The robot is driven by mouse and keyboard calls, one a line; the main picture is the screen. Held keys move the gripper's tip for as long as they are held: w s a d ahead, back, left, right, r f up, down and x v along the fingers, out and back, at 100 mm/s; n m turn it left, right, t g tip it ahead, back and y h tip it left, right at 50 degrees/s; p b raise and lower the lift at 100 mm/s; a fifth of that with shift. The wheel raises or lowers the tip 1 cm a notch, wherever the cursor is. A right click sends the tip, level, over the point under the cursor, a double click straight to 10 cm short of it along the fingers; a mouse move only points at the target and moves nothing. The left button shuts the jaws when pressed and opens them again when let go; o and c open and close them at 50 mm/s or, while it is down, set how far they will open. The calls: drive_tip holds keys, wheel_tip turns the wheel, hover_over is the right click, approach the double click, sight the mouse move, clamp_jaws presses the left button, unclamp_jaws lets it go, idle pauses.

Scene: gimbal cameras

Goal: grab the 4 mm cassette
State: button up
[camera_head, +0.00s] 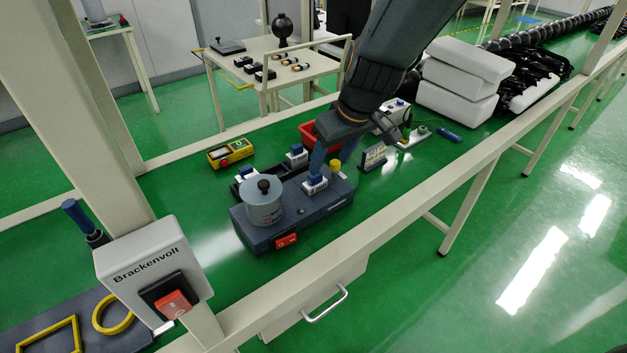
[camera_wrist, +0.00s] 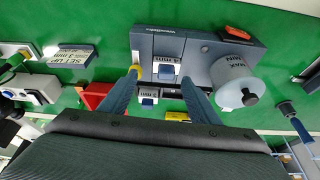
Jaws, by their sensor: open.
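A white and blue cassette, its small label seeming to read 4 mm, sits in the dark blue-grey machine (camera_head: 325,205). It shows in the head view (camera_head: 315,183) and in the wrist view (camera_wrist: 166,68). My gripper (camera_wrist: 161,82) is open, its two blue fingers reaching toward the machine on either side of this cassette in the picture. I cannot tell whether the fingers touch it. In the head view my gripper (camera_head: 319,163) is just above and behind the cassette. A second similar cassette (camera_head: 297,155) stands behind the machine and shows between the fingers (camera_wrist: 148,96).
A clear drum (camera_head: 263,203) with a black knob stands on the machine's left end. A yellow meter (camera_head: 231,153), a red bin (camera_head: 308,133) and a sign reading SET UP 3 mm (camera_wrist: 68,55) are nearby. White bundles (camera_head: 461,78) lie farther right. Green bench is clear in front.

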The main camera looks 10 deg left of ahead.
sight(315, 185)
drive_tip(key=shift+n, duration=0.4)
drive_tip(key=x, duration=0.2)
drive_tip(key=a+x, duration=0.1)
drive_tip(key=x, duration=0.2)
drive_tip(key=a+x, duration=0.1)
drive_tip(key=x, duration=0.2)
drive_tip(key=shift+s+r, duration=0.1)
drive_tip(key=shift+r, duration=0.05)
drive_tip(key=shift+r, duration=0.1)
drive_tip(key=c, duration=0.9)
